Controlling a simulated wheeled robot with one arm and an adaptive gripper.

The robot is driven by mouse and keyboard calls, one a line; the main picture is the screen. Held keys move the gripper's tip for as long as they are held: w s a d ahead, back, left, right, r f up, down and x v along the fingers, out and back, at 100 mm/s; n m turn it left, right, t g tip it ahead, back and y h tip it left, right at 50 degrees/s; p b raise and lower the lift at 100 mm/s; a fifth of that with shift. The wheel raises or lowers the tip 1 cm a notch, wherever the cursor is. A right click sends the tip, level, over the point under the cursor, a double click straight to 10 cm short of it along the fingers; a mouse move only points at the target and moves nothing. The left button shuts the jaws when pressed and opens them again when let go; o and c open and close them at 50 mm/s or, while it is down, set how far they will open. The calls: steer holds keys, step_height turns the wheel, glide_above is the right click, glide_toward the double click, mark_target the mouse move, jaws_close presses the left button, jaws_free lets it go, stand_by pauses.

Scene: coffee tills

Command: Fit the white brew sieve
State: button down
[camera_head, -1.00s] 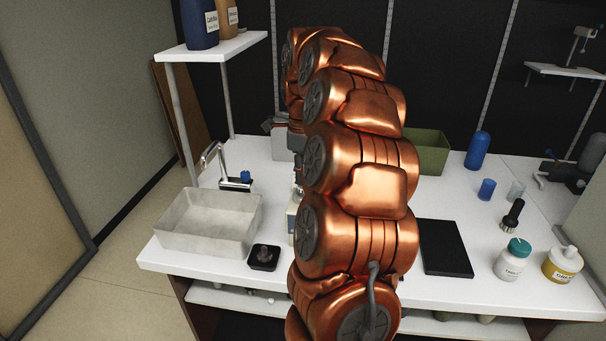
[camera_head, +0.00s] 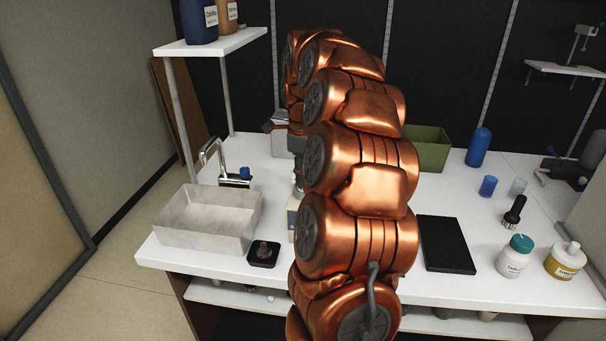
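I cannot make out a white brew sieve in the head view. My copper-coloured arm stands across the middle of the picture and hides much of the counter behind it. My gripper is not clearly visible; it is behind the arm or too small to tell. A pale machine body (camera_head: 292,217) shows only as a narrow strip at the arm's left edge, the rest hidden. A grey box-like part (camera_head: 279,141) shows at the back, also partly covered by the arm.
A grey basin (camera_head: 207,219) with a tap (camera_head: 212,158) stands left on the white counter. A black tamper mat (camera_head: 264,254) lies near the front edge. Right are a black pad (camera_head: 446,245), two jars (camera_head: 515,257), a brush (camera_head: 514,212), blue cups and a green crate (camera_head: 429,150).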

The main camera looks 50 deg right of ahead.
steer(key=shift+f, duration=0.35)
steer(key=c, duration=1.1)
jaws_free()
steer(key=shift+o, duration=0.2)
steer(key=shift+r, duration=0.1)
steer(key=shift+r, duration=3.7)
